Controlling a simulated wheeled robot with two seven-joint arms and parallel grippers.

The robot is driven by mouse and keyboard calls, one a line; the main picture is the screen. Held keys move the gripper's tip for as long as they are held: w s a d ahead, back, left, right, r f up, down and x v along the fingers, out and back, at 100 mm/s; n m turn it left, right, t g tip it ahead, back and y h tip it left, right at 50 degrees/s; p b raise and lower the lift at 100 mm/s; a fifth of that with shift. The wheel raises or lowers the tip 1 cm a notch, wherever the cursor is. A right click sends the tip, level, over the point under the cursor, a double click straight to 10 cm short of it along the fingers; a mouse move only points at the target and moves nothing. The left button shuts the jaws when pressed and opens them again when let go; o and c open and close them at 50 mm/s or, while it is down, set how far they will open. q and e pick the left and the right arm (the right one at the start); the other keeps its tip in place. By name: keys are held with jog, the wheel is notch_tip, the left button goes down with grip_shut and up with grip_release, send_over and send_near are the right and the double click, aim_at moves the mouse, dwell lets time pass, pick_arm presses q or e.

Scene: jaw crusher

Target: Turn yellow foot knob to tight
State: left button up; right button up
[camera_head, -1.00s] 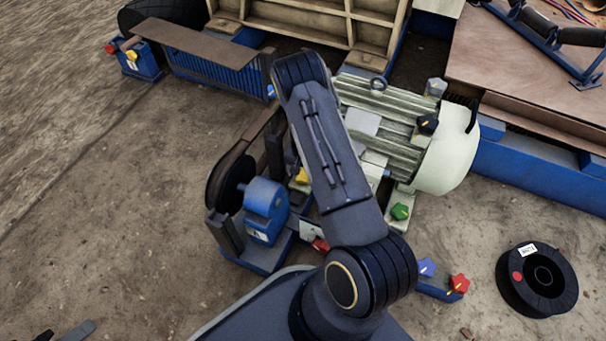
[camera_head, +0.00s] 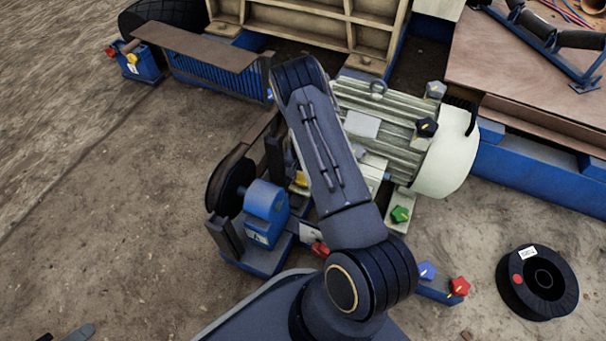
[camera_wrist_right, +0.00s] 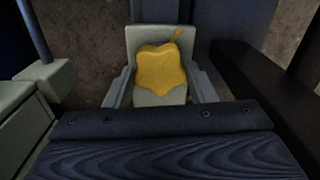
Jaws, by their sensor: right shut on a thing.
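The yellow foot knob (camera_wrist_right: 162,68) is star-shaped and sits on a pale grey bracket (camera_wrist_right: 160,98) in the right wrist view, with a small stem or pointer at its upper right. In the head view a little of the yellow knob (camera_head: 300,179) shows at the left edge of my right arm. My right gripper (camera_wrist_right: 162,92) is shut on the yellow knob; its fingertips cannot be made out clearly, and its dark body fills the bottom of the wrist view. In the head view my forearm hides the gripper. My left gripper is not clearly identifiable.
The pale motor (camera_head: 405,125) lies right of my arm, with a black knob (camera_head: 427,127) and a green knob (camera_head: 400,214). A blue bearing block (camera_head: 265,208) and a red knob (camera_head: 320,248) stand close on the left. A black spool (camera_head: 537,280) lies on the ground.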

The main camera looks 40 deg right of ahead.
jog(key=o, duration=1)
jog(key=shift+r+p, duration=1.8)
jog(key=shift+r, duration=2.1)
